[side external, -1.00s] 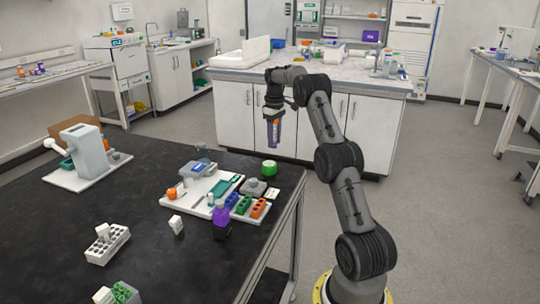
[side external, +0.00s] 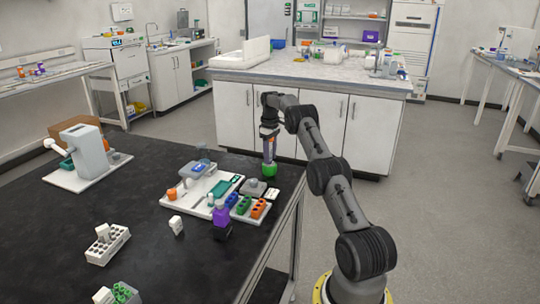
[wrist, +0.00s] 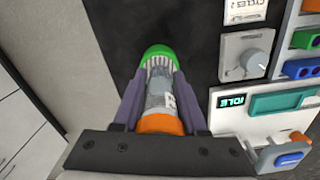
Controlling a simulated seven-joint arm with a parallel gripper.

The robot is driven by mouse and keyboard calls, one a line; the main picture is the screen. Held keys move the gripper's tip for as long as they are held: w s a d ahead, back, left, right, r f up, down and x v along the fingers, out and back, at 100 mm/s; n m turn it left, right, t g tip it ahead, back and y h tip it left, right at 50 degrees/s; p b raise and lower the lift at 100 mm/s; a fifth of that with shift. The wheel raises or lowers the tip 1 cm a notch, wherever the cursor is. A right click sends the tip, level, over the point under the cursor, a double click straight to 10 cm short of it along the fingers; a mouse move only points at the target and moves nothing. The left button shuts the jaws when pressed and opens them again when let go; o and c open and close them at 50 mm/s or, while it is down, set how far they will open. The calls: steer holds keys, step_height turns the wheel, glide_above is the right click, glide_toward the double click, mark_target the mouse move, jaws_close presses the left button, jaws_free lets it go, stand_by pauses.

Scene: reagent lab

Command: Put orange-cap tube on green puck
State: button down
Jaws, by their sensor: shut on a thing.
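My gripper (side external: 269,153) points down over the green puck (side external: 268,170) near the table's far right corner. In the wrist view, my gripper (wrist: 158,80) is shut on the orange-cap tube (wrist: 160,102), its two fingers along the sides of the clear body. The orange cap is nearest the wrist camera and the far end points at the green puck (wrist: 157,54). The tube looks upright over the puck. The fingers hide much of it in the side view, and I cannot tell whether its bottom touches the puck.
A white tray (side external: 182,207) with colored racks and a grey knob box (side external: 253,187) lie just left of and in front of the puck. A purple-topped bottle (side external: 221,217) stands before the tray. The black table's right edge is close to the puck.

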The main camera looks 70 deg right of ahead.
steer(key=shift+c, duration=2.2)
jaws_free()
steer(key=shift+f, duration=0.1)
steer(key=shift+r, duration=3.9)
